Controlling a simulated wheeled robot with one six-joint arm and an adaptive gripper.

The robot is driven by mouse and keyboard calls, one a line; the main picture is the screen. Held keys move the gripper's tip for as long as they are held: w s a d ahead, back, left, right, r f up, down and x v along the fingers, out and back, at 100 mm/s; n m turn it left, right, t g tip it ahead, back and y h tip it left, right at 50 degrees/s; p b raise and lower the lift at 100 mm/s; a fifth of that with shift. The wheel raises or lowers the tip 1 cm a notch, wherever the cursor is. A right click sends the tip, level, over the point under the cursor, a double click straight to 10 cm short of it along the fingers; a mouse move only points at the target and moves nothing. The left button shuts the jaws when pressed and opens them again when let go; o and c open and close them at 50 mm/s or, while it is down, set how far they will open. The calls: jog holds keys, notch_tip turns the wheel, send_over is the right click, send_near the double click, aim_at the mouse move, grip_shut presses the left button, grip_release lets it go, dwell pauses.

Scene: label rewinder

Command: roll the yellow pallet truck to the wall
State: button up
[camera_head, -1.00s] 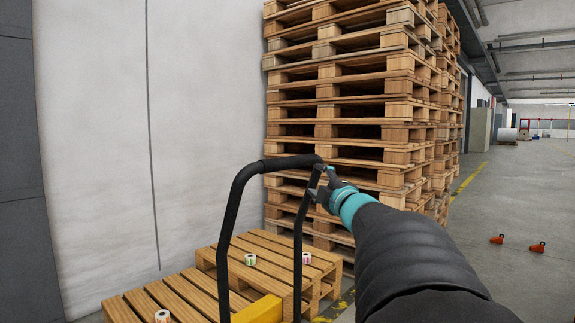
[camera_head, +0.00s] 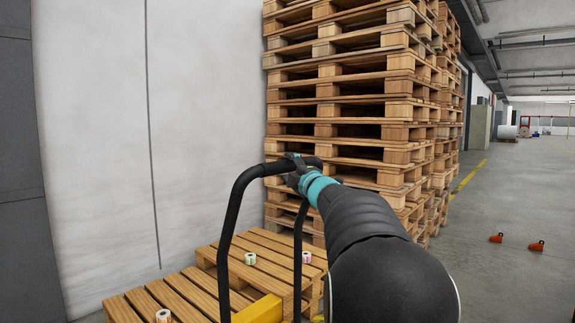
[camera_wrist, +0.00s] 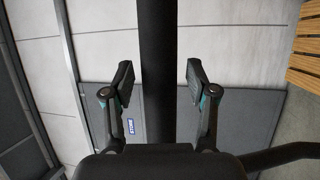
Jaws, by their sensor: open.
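The yellow pallet truck (camera_head: 262,309) shows at the bottom of the head view, mostly cut off by the frame edge. Its black looped handle (camera_head: 231,215) rises upright from it. My gripper (camera_head: 294,172) is at the right part of the handle's top bar, partly hidden by my own wrist. In the wrist view my gripper (camera_wrist: 158,85) is open, with the black handle bar (camera_wrist: 157,40) between the spread fingers. Gaps show on both sides of the bar there. The white wall (camera_head: 95,140) stands behind and left of the truck.
Low wooden pallets (camera_head: 185,297) with several label rolls (camera_head: 250,258) lie beyond the handle, before the wall. A tall pallet stack (camera_head: 350,110) stands right of the wall. Two orange objects (camera_head: 537,246) lie on the open grey floor (camera_head: 510,200) at right.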

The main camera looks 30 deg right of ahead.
jog(key=shift+x, duration=0.8)
grip_shut()
jog(key=shift+w+a, duration=0.25)
jog(key=shift+w, duration=0.55)
jog(key=shift+w+a, duration=0.25)
jog(key=shift+w, duration=0.55)
jog(key=shift+c, duration=1.7)
grip_release()
jog(key=o, duration=0.3)
jog(key=shift+a, duration=0.2)
jog(key=shift+o, duration=0.2)
jog(key=shift+s+d, duration=0.1)
jog(key=shift+d, duration=0.05)
jog(key=shift+s+d, duration=0.1)
